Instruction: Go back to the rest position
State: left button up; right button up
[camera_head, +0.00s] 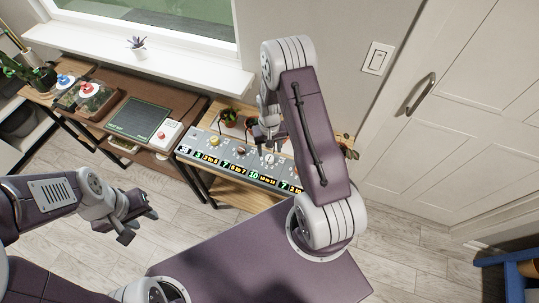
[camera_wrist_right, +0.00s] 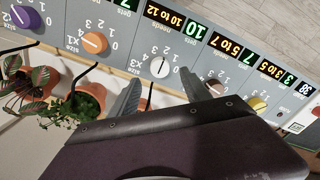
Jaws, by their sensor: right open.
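My right gripper (camera_head: 268,136) hangs over a grey control panel (camera_head: 223,151) with knobs and lit number displays. In the right wrist view my right gripper (camera_wrist_right: 159,74) has its two fingers apart with nothing between them. A white knob (camera_wrist_right: 160,67) on the panel shows past the gap, and I cannot tell how far the fingertips are above it. My left gripper (camera_head: 137,226) is at the lower left over the floor, away from the furniture. Its two fingers look spread and empty.
Potted plants (camera_head: 229,117) stand behind the panel, close to my right gripper. A brown table (camera_head: 113,103) at left carries a dark green mat (camera_head: 139,119) and a white box with a red button (camera_head: 164,135). A blue crate (camera_head: 507,259) is at lower right. Floor in front is clear.

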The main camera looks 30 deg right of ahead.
jog(key=shift+r, duration=1.85)
jog(key=a+r+n+t, duration=0.15)
jog(key=a+r, duration=0.35)
jog(key=r, duration=0.7)
jog(key=s+a+r+n, duration=0.1)
jog(key=s+a, duration=0.1)
jog(key=s, duration=1.1)
jog(key=shift+a+r, duration=0.2)
jog(key=shift+a, duration=0.1)
